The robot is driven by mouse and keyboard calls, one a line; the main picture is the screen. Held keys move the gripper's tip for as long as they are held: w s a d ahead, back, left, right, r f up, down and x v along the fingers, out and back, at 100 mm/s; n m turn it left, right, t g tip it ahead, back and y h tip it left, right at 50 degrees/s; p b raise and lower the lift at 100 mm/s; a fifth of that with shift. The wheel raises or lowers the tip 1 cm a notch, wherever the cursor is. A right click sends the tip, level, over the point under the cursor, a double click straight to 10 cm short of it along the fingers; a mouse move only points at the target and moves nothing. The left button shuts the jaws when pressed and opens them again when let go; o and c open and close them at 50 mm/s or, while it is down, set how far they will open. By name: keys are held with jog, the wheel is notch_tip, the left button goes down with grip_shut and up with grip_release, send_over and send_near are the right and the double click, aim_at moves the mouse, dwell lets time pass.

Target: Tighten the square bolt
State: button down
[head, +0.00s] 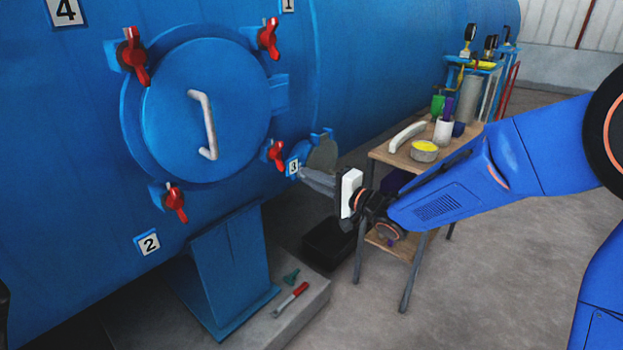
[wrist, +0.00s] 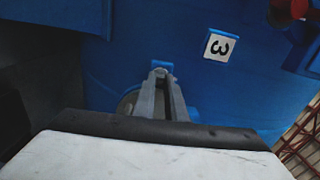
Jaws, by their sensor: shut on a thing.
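My gripper (head: 304,174) reaches left to the blue vessel wall, just right of the number 3 plate (head: 292,167). In the wrist view its two grey fingers (wrist: 159,76) come close together at their tips. They are shut on the square bolt, which is mostly hidden between the tips. A small blue block (wrist: 162,65) shows just beyond the fingertips. A grey round plate (head: 323,155) sits behind the fingers, and part of it shows left of them in the wrist view (wrist: 127,103).
The round blue door (head: 180,120) has a white handle (head: 207,125) and several red clamps, one (head: 276,155) close to my gripper. A wooden table (head: 385,155) with tools stands at right. A black bin (head: 328,245) is below.

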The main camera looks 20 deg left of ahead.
jog(key=shift+f+m, duration=0.15)
jog(key=shift+m, duration=0.25)
jog(key=c, duration=1.8)
grip_release()
jog(key=v, duration=1.7)
jog(key=shift+d, duration=0.25)
jog(key=shift+s, duration=0.1)
